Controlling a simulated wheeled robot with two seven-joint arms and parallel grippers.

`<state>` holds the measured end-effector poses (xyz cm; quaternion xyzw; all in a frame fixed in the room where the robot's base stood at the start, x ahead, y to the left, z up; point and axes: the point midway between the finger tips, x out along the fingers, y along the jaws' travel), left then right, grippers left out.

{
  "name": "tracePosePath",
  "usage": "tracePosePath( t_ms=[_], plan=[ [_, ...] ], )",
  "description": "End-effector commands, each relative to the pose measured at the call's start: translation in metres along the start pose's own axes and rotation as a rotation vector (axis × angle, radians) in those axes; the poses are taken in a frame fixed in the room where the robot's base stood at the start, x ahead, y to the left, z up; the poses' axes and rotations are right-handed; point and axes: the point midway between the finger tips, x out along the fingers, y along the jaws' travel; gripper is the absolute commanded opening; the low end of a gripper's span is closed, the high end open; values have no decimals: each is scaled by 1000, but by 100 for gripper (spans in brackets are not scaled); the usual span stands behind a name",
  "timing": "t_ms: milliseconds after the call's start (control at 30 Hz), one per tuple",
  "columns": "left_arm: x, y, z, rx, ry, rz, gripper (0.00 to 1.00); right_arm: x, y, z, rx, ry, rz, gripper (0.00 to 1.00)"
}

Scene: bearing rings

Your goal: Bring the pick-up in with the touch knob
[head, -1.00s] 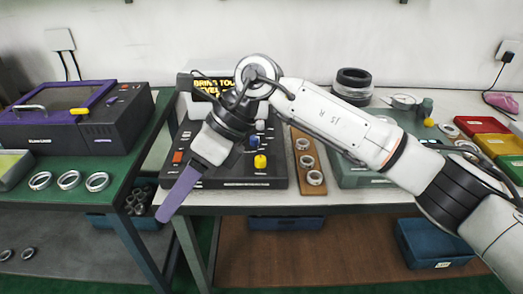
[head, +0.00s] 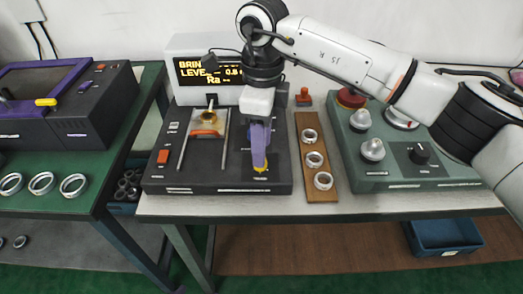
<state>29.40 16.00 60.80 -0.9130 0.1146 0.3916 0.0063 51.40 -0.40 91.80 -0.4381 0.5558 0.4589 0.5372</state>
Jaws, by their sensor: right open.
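The roughness tester (head: 216,181) is a dark box with a lit display (head: 212,75) behind it, reading "BRIN…", "LEVEL", "0.8" and "Ra --"; part of the text is hidden by my arm. An amber and orange piece (head: 205,130), perhaps the pick-up, sits between two rails on the left. My left gripper is out of view.
A wooden rack (head: 316,184) with three rings stands right of the tester. A green box (head: 405,178) with knobs is further right. A red button (head: 162,156) is on the tester's left. Several rings (head: 41,183) lie on the green bench at left.

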Motion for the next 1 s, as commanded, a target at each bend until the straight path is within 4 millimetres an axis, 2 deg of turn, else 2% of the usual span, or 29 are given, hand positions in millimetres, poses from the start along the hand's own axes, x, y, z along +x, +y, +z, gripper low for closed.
tracePosePath(
  t_ms=[33, 200, 567, 800, 1000],
  plan=[
    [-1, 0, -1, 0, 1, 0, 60, 9, 1, 0, -1, 0, 2, 41],
    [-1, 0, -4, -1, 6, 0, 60, 27, 0, 0, -1, -1, 0, 41],
    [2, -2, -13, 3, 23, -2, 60, 33, 0, 0, -1, -1, -1, 41],
    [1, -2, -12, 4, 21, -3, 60, 33, 0, 0, -1, -1, -1, 2],
    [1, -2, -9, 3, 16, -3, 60, 33, 0, 0, 8, -2, 0, 0]
  ],
)
